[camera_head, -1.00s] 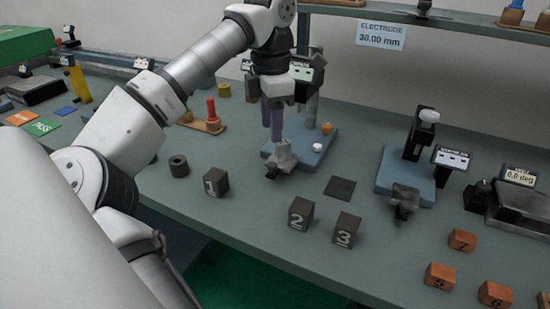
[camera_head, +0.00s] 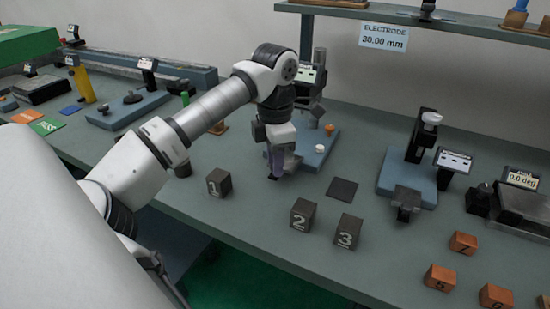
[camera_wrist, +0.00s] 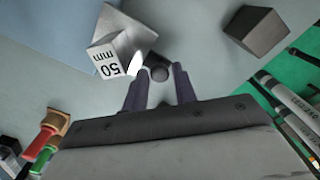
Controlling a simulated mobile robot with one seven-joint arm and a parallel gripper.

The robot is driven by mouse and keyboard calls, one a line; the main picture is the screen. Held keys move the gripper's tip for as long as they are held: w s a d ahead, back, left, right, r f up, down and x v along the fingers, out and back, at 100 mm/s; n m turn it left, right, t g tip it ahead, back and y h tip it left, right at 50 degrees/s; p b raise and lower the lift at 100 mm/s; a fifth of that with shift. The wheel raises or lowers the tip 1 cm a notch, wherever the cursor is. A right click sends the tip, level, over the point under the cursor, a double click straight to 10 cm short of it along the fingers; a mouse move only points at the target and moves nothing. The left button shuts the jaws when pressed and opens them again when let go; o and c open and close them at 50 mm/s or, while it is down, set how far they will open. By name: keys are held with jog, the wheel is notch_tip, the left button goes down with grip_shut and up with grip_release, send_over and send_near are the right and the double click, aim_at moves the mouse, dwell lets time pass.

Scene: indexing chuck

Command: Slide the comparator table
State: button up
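The comparator with a blue base (camera_head: 322,136) stands mid-bench, largely behind my arm in the head view. A block marked 50 mm (camera_wrist: 106,57) is at the table's left side. The head view hides the knob.
Dark numbered cubes (camera_head: 303,214) stand at the bench's front, with cube 1 (camera_head: 219,182) close left of my gripper. A second blue-based stand (camera_head: 388,172) is to the right. A dark square pad (camera_head: 342,189) lies between. Several orange cubes (camera_head: 440,278) stand farther right.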

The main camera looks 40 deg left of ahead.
grip_shut()
jog(key=w, duration=0.2)
jog(key=w+a+p, duration=0.1)
jog(key=w, duration=0.1)
jog(key=shift+w+a, duration=0.1)
jog(key=shift+w, duration=0.2)
jog(key=shift+o, duration=1.9)
grip_release()
notch_tip(320, 180, up, 14)
jog(key=shift+b, duration=0.35)
